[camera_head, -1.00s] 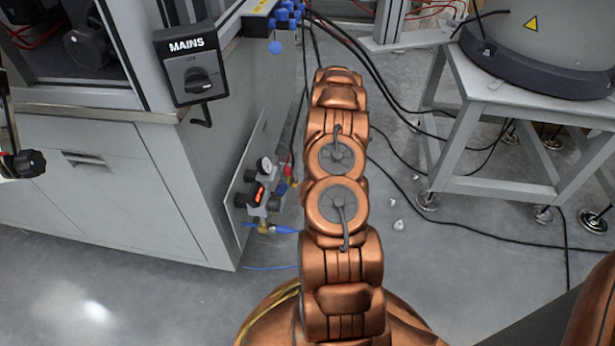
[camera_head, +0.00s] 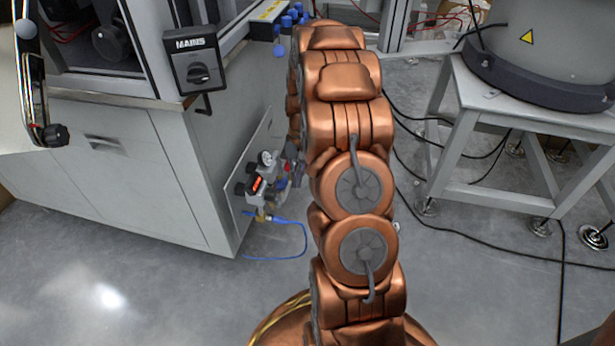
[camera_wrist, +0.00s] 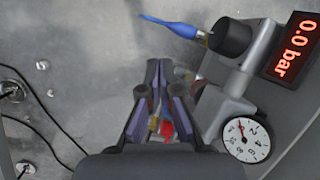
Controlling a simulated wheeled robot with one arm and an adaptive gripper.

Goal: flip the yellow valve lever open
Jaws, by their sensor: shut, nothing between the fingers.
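My gripper (camera_wrist: 159,75) is shut and empty in the wrist view, its two dark fingers together. A small red part (camera_wrist: 167,130) and a brass-yellow bit (camera_wrist: 153,124) show between the finger links, behind them. I cannot tell whether either belongs to the yellow valve lever, and I see no clear lever elsewhere. The air unit (camera_wrist: 230,95) is right of the fingers, with a round gauge (camera_wrist: 246,140) and a red display (camera_wrist: 293,47) reading 0.0 bar. In the head view my arm hides part of the unit's right side.
The unit sits on a panel on the grey cabinet's (camera_head: 130,175) side. A blue hose (camera_head: 290,222) loops from it onto the floor. A grey stand (camera_head: 480,150) is at the right, with black cables (camera_head: 475,228) on the floor. A MAINS switch (camera_head: 195,60) hangs above.

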